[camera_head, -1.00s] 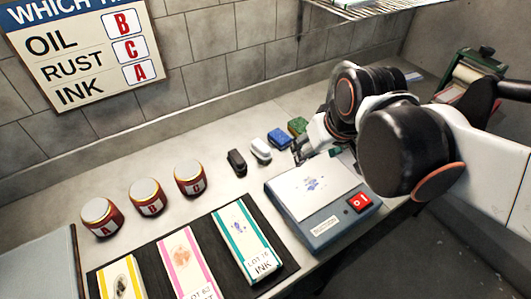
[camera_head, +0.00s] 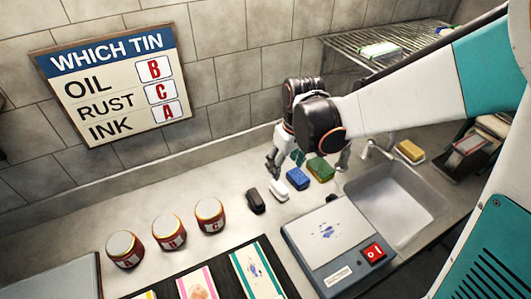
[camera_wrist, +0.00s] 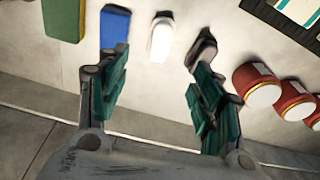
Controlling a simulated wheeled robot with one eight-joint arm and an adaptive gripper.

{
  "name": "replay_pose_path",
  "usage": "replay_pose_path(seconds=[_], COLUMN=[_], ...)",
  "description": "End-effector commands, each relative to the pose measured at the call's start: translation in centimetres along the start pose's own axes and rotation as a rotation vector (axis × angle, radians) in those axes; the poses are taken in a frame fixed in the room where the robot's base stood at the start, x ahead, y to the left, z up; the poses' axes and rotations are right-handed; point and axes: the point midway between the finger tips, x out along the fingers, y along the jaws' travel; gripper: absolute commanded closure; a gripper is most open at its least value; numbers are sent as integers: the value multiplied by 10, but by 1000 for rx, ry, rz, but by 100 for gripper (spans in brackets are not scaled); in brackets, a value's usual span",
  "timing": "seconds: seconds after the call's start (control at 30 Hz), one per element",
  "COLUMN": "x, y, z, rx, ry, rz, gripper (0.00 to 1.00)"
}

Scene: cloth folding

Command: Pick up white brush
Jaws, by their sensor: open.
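The white brush (camera_head: 297,179) lies on the counter between a black brush (camera_head: 254,201) and a blue sponge-like block (camera_head: 297,176). In the wrist view the white brush (camera_wrist: 160,38) shows beyond and between my fingertips, with nothing covering it. My gripper (camera_head: 284,162) points down over the back of the counter, just behind the white brush. Its fingers are spread in the wrist view (camera_wrist: 155,85) and nothing is between them.
A green block (camera_head: 320,168) lies right of the blue one. Several labelled tins (camera_head: 170,232) stand left. A grey device with a red switch (camera_head: 373,251) is in front, a sink (camera_head: 395,205) right. The tiled wall is close behind my gripper.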

Motion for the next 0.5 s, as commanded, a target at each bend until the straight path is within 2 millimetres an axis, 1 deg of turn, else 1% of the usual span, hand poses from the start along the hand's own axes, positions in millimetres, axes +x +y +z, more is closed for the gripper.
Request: replay_pose_path(seconds=[0.03,0.1,0.3,0.4,0.5], x=[10,24,61,72,78], y=[0,0,0,0,0], z=[0,0,0,0,1], rx=[-1,0,0,0,1], ry=[0,0,0,1,1], rz=[0,0,0,0,0], gripper=[40,40,40,40,40])
